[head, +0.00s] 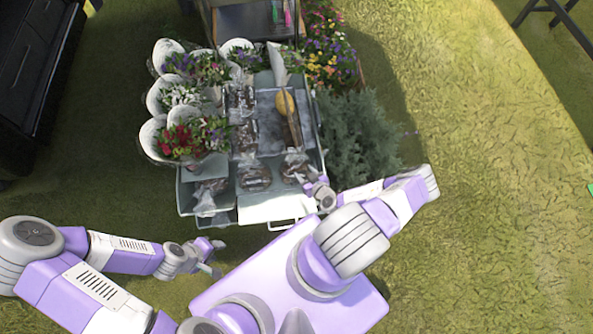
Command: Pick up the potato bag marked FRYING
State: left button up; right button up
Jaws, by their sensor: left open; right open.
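Several clear bags with dark brown contents lie on a grey cart (265,208). In its front row are a left bag (208,192), a middle bag (254,174) and a right bag (296,167). Two more, a middle-row bag (245,136) and a back bag (240,100), lie behind. I cannot read any marking, so I cannot tell which says FRYING. My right gripper (318,189) is open at the cart's front right, close to the right bag; I cannot tell if they touch. My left gripper (215,258) is open and empty, in front of the cart's left side, over grass.
Wrapped bouquets (180,95) crowd the cart's left side. A yellow object (285,102) sits at the back right. A grey-green bush (355,135) stands against the right side, with potted flowers (328,50) behind. Open grass (480,180) lies farther right.

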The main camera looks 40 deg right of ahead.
aim_at(298, 164)
jog(key=b+x, duration=0.1)
jog(key=x, duration=0.2)
jog(key=b+x, duration=0.1)
jog(key=x, duration=0.1)
jog(key=shift+w+d+f, duration=0.25)
jog(key=shift+w, duration=0.05)
jog(key=shift+w+f, duration=0.15)
jog(key=shift+w, duration=0.3)
grip_shut()
dwell(0.8)
